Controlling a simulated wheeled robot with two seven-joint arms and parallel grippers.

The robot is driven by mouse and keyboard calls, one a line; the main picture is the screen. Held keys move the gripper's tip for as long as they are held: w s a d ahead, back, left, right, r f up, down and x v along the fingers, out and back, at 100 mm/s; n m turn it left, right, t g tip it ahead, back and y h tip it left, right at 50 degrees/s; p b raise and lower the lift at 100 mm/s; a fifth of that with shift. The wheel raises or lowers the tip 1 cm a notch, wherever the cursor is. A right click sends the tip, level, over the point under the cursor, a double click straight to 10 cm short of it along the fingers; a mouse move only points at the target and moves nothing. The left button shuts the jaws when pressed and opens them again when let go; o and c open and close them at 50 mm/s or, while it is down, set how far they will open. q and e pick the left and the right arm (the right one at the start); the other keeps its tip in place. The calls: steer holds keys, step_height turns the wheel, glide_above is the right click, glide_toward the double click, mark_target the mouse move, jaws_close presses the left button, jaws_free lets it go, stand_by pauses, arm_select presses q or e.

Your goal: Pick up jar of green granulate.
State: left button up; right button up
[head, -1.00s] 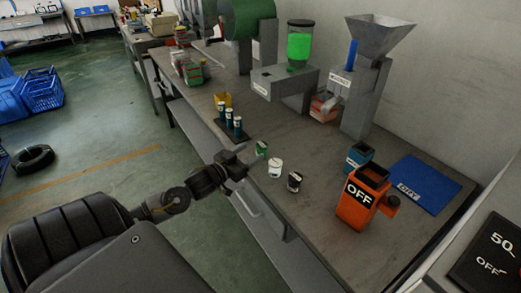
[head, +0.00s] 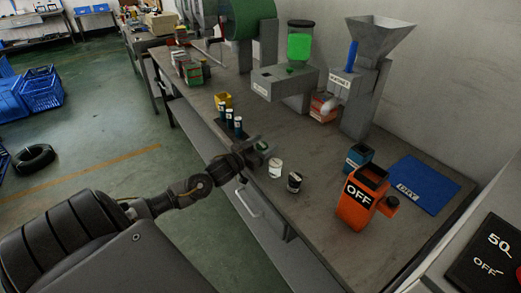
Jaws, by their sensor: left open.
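The small jar of green granulate (head: 262,147) stands on the grey workbench near its front edge, in the head view. It is mostly hidden by my left gripper (head: 258,148), so only a bit of green shows. My left gripper is open, with its fingers at the jar, apparently one to each side; I cannot tell whether they touch it. A white jar (head: 275,169) and a dark jar (head: 294,182) stand just to the right. My right gripper is not in view.
Dark blue-and-white vials (head: 230,120) and a yellow container (head: 223,100) stand behind the gripper. A dispenser with green contents (head: 299,46) stands at the back.

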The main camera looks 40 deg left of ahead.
arm_select(q)
steer(key=shift+c, duration=0.4)
steer(key=c, duration=1)
steer(key=shift+o, duration=0.2)
